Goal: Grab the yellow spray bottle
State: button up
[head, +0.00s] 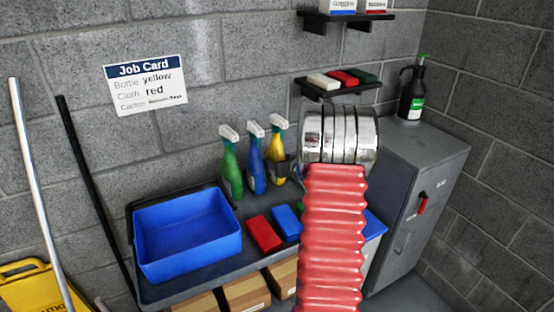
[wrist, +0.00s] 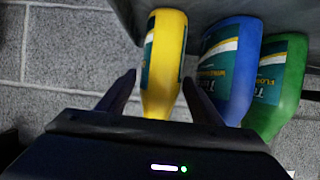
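The yellow spray bottle (head: 276,170) stands on the shelf at the right end of a row of three, with a white trigger head. In the wrist view the yellow bottle (wrist: 164,60) lies between the two dark fingers of my gripper (wrist: 161,77). The fingers are open, with a visible gap on the left side; the right finger looks close to the bottle. In the head view a dark part of my gripper (head: 289,167) shows beside the bottle, and the rest is hidden behind my arm.
A blue spray bottle (head: 256,173) stands close beside the yellow one, then a green bottle (head: 232,172). A blue tub (head: 187,237), red cloth (head: 263,234) and blue cloth (head: 287,222) are on the shelf (head: 190,266). A grey cabinet (head: 398,190) stands right.

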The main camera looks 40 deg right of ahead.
grip_shut()
jog(key=shift+r, duration=0.1)
dwell(0.7)
